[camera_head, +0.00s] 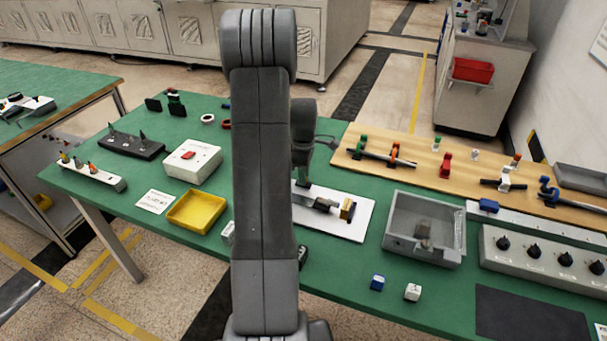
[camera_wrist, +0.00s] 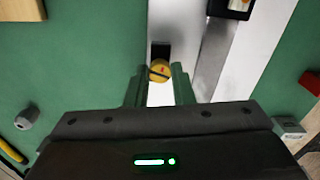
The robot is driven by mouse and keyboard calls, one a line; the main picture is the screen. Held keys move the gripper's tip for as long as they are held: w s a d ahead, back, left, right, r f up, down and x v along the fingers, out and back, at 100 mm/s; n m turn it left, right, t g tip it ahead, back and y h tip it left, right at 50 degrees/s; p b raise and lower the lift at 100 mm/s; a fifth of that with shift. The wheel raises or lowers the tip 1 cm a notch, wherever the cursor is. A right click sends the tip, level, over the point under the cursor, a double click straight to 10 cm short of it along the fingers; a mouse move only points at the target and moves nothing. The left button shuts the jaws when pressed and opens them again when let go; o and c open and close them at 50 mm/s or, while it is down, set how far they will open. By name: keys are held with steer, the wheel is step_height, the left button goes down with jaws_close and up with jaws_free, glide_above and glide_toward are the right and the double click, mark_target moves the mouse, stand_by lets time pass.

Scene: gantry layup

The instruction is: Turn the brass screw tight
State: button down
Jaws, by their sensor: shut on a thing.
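The brass screw (camera_wrist: 159,71) shows in the wrist view as a round yellow head with a small red mark. It sits beside a black block on a white board (camera_wrist: 161,14). My gripper (camera_wrist: 160,76) has its two green fingers on either side of the head, shut on it. In the head view my gripper (camera_head: 303,184) is low over the white board (camera_head: 358,222), partly behind my own arm. The screw is hidden there.
A grey metal part with a brass-coloured block (camera_head: 347,211) lies on the board to the right. A yellow tray (camera_head: 197,211) stands left, and a grey bin (camera_head: 399,243) stands right.

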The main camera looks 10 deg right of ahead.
steer(key=m, duration=0.4)
steer(key=shift+b, duration=0.35)
steer(key=m, duration=0.3)
steer(key=shift+m, duration=0.4)
steer(key=m+b, duration=0.1)
steer(key=m, duration=1.8)
steer(key=shift+m+b, duration=0.3)
steer(key=shift+m, duration=1.5)
